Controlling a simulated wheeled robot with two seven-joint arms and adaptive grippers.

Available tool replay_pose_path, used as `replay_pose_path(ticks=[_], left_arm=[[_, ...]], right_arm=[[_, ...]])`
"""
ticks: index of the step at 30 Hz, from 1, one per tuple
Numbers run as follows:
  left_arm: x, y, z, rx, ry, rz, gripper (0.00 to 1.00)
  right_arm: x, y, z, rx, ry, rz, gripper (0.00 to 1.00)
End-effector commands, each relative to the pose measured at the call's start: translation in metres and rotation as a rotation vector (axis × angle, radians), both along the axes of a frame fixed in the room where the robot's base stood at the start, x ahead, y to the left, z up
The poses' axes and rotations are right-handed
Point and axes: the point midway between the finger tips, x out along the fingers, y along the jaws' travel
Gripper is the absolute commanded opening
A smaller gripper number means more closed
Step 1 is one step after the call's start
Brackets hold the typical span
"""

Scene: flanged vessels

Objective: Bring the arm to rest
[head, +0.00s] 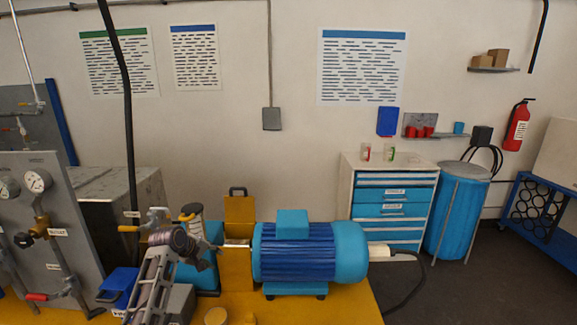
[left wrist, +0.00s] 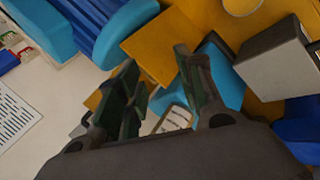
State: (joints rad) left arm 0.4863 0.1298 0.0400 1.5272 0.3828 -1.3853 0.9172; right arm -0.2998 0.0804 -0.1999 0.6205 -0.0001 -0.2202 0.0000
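My left arm reaches up from the bottom of the head view, and its gripper (head: 208,254) is above the yellow bench, in front of the yellow guard box and left of the blue motor (head: 295,252). In the left wrist view the two dark fingers of the left gripper (left wrist: 162,88) stand apart with nothing held between them. Behind them show the yellow box (left wrist: 150,45) and light blue parts. The motor (left wrist: 105,30) is at the top left there. My right gripper is in neither view.
The yellow bench (head: 345,305) carries the motor, the yellow box (head: 238,268) and a blue unit behind my gripper. A gauge panel (head: 50,215) stands at the left. A blue drawer cabinet (head: 393,205) and blue drum (head: 455,215) stand behind. Floor at right is clear.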

Motion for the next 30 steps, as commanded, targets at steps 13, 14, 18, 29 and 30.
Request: replay_pose_path(ticks=[13, 14, 18, 29, 30], left_arm=[[-0.087, -0.013, -0.065, 0.221, 0.035, -0.199, 0.37], [-0.094, -0.013, -0.069, 0.235, 0.037, -0.212, 0.37], [-0.123, -0.018, -0.083, 0.295, 0.049, -0.278, 0.37], [-0.2, -0.028, -0.111, 0.438, 0.079, -0.454, 0.37], [-0.208, -0.029, -0.113, 0.453, 0.081, -0.473, 0.37]], right_arm=[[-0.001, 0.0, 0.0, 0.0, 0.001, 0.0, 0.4], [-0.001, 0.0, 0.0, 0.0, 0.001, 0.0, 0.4], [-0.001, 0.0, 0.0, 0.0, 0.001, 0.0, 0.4], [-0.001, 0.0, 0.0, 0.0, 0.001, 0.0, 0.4], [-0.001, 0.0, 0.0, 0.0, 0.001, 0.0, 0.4]])
